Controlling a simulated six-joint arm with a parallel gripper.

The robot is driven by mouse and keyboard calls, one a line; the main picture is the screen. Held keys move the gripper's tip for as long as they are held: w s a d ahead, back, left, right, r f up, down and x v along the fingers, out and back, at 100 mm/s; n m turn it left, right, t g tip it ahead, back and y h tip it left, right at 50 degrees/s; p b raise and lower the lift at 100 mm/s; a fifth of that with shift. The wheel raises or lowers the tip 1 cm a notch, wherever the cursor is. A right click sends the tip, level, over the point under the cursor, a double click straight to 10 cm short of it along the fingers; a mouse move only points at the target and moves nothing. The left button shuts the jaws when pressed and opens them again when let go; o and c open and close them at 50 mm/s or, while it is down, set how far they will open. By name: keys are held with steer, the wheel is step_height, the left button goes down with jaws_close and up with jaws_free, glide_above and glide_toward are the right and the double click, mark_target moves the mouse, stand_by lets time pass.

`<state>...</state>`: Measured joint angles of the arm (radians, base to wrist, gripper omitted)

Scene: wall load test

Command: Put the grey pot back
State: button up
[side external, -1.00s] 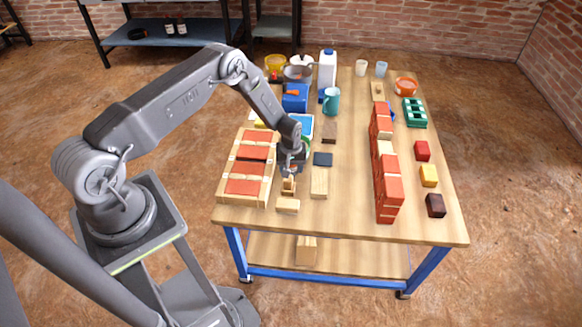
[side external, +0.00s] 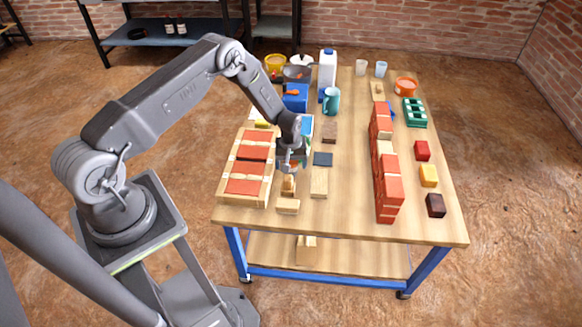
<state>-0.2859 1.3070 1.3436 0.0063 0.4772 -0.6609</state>
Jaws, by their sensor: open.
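A grey pot (side external: 297,74) stands at the far left end of the table, behind a blue box (side external: 295,101) that hides part of it. My gripper (side external: 289,170) is open and points down above the near left part of the table, well short of the pot. Small wooden blocks (side external: 288,206) lie below and near it. Nothing shows between its fingers, though they are small in this view.
A tray of red bricks (side external: 246,181) lies left of my gripper. A red brick wall (side external: 388,180) stands at the right. A white bottle (side external: 327,72) and a teal mug (side external: 331,100) stand near the pot. A yellow pot (side external: 275,63) is beside it.

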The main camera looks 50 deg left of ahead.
step_height(320, 180, up, 10)
steer(key=shift+f, duration=0.1)
steer(key=s+d+r+m+t, duration=0.1)
steer(key=s+d+r+m, duration=0.2)
steer(key=r, duration=1)
steer(key=s+d+r+m+t, duration=0.1)
steer(key=s+d+r+m, duration=0.2)
steer(key=r, duration=0.9)
steer(key=s+d+r+m+t, duration=0.1)
steer(key=s+d+r, duration=0.1)
steer(key=s, duration=0.5)
steer(key=s+d+r+m+t, duration=0.1)
steer(key=s+d+r+m, duration=0.1)
steer(key=s+r, duration=0.3)
steer(key=s+d+r+m+t, duration=0.1)
steer(key=s+d+r, duration=0.3)
steer(key=s, duration=0.6)
steer(key=shift+s+m, duration=0.25)
steer(key=shift+m, duration=0.15)
